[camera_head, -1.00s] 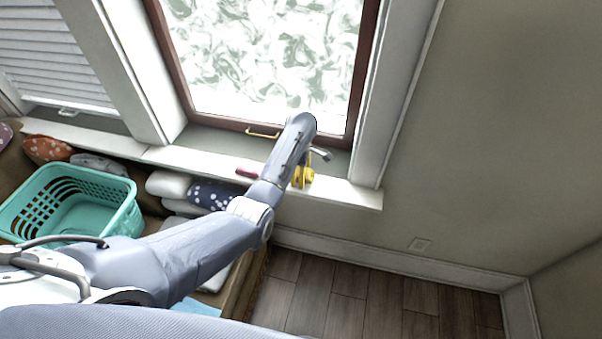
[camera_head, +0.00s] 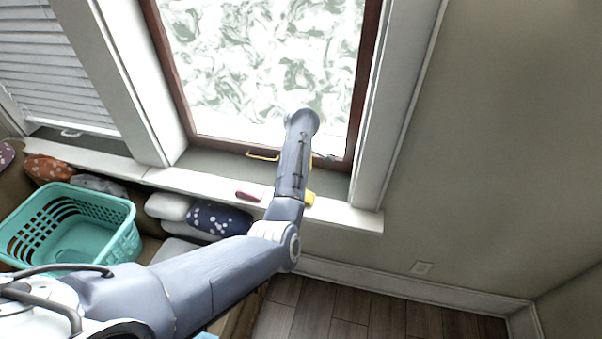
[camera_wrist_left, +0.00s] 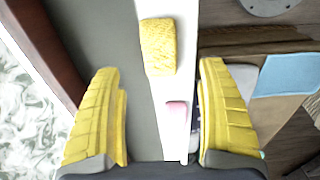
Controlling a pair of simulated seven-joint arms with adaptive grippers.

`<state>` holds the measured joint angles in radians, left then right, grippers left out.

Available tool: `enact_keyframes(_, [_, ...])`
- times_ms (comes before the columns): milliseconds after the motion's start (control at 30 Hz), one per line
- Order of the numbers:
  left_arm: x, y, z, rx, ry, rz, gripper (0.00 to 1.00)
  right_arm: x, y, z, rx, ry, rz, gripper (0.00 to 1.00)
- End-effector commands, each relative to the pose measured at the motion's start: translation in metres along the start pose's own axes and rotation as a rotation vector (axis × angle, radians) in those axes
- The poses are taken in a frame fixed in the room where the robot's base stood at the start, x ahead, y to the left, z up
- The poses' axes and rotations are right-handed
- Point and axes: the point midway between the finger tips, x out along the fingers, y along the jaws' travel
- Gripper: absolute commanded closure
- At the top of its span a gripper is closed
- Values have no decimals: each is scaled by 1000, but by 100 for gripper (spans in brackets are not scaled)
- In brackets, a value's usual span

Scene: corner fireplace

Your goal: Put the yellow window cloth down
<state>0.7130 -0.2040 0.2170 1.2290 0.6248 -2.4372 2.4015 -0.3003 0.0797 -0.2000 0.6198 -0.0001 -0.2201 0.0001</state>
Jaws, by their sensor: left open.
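The yellow window cloth (camera_wrist_left: 158,46) lies on the white windowsill as a small textured block, seen in the left wrist view. In the head view only a small yellow part of it (camera_head: 309,199) shows beside my forearm. My left gripper (camera_wrist_left: 160,68) is open, its two yellow fingers wide apart on either side of the sill strip. The cloth is beyond and between the fingertips, and neither finger appears to touch it. In the head view my arm hides most of the gripper. My right gripper is in neither view.
A pink object (camera_head: 249,195) lies on the sill (camera_head: 345,214) left of the cloth. The window (camera_head: 262,65) with its brass handle (camera_head: 262,156) stands behind. A teal basket (camera_head: 122,246) and cushions (camera_head: 220,218) are at the left. The floor at right is clear.

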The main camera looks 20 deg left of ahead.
Motion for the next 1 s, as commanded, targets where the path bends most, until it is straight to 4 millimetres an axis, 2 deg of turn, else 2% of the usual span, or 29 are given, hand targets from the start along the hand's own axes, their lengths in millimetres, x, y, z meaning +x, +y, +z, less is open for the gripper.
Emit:
enact_keyframes(133, [-17, 1, 1, 1, -3, 2, 24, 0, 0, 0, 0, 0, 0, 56])
enact_keyframes(333, [-27, 0, 0, 1, -1, -1, 24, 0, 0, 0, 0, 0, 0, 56])
enact_keyframes(867, [-29, 0, -1, 2, 0, 0, 24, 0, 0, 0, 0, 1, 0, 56])
enact_keyframes(1000, [-26, 8, -16, 35, 3, 30, 24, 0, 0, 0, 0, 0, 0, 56])
